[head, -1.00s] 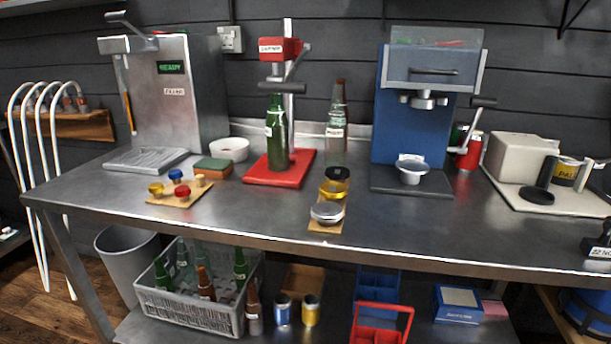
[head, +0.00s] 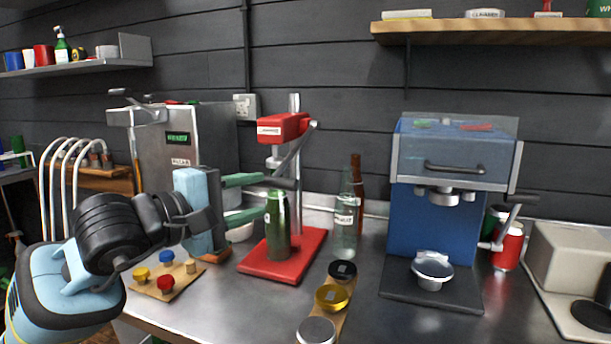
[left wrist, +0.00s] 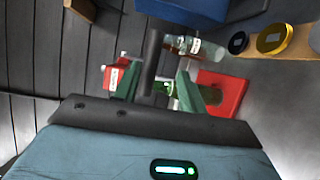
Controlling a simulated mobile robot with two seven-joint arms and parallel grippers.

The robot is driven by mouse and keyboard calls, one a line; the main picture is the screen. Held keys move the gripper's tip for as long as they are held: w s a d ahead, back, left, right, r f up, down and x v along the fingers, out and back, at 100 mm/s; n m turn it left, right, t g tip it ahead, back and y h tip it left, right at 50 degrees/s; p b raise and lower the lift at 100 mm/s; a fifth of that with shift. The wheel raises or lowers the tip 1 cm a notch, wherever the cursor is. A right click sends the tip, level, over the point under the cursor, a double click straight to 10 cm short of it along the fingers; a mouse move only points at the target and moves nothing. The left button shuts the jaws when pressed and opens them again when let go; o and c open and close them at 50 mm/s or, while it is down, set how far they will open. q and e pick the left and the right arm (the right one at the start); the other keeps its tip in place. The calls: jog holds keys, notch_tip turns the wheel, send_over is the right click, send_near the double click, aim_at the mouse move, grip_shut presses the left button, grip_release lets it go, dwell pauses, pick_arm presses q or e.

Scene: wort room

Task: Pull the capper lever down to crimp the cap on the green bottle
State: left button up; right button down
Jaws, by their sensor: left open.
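The capper has a red head (head: 283,127), a metal column and a red base (head: 258,264). The green bottle (head: 277,232) stands upright on the base; its top is partly hidden behind the lever and my fingers, so I cannot see the cap clearly. The lever's dark handle (head: 281,183) slants down from the head to just above the bottle top. My left gripper (head: 262,197) is open, its green fingers reaching in from the left at the handle. In the left wrist view the handle (left wrist: 151,62) appears between the two spread fingers (left wrist: 160,72). My right gripper is out of view.
A clear bottle (head: 346,230) and a brown bottle (head: 357,180) stand right of the capper. A blue machine (head: 425,232) is further right. A board with caps (head: 166,285) lies at front left; lidded tins (head: 332,297) stand in front. The filler (head: 205,140) is behind my arm.

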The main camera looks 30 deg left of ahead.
aim_at(268, 184)
pick_arm(q)
jog(key=shift+a+r+y, duration=0.25)
jog(key=shift+r+y, duration=0.05)
jog(key=shift+r, duration=0.25)
jog(key=shift+s+r, duration=0.1)
jog(key=shift+s, duration=0.1)
jog(key=w, duration=0.2)
jog(key=w+p, duration=0.1)
jog(key=w, duration=0.1)
jog(key=w+d+p, duration=0.1)
jog(key=w, duration=0.1)
jog(key=shift+w, duration=0.7)
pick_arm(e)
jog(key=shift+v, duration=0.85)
pick_arm(q)
jog(key=shift+c, duration=0.3)
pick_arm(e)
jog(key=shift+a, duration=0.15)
pick_arm(q)
jog(key=shift+d+f, duration=0.1)
jog(key=shift+f, duration=0.1)
grip_shut()
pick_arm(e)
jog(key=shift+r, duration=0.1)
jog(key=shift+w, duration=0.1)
